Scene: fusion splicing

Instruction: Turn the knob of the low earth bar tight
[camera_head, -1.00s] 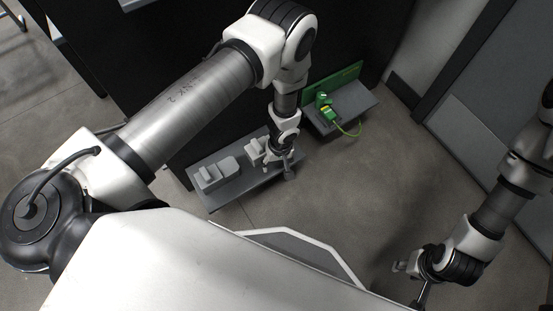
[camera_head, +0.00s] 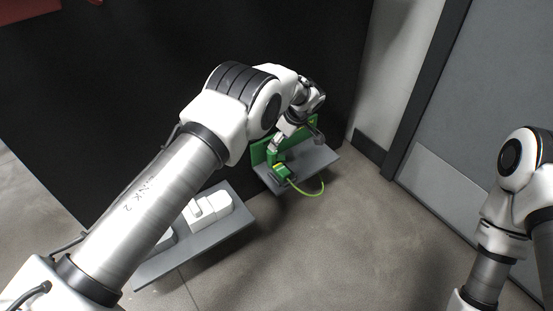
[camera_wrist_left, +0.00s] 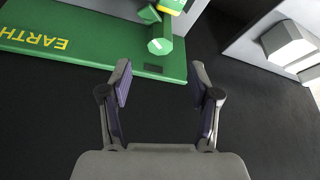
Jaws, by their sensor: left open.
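The low earth bar is a green panel (camera_head: 258,154) low against the black wall; in the left wrist view it is a green plate (camera_wrist_left: 90,42) with yellow EARTH lettering, seen upside down. Its green knob (camera_wrist_left: 160,46), with a white mark on the face, sits near the plate's end, beside a green clamp with a yellow part (camera_wrist_left: 172,5). My left gripper (camera_wrist_left: 161,75) is open and empty, its fingertips pointing toward the knob from a little apart. In the head view my wrist partly hides the bar and the knob. My right gripper is out of frame.
A grey ledge (camera_head: 318,159) sits under the bar, and a yellow-green cable (camera_head: 314,194) loops over its edge. A second grey shelf (camera_head: 190,252) with white blocks (camera_head: 208,207) is to the left, partly behind my arm. Open floor lies in front.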

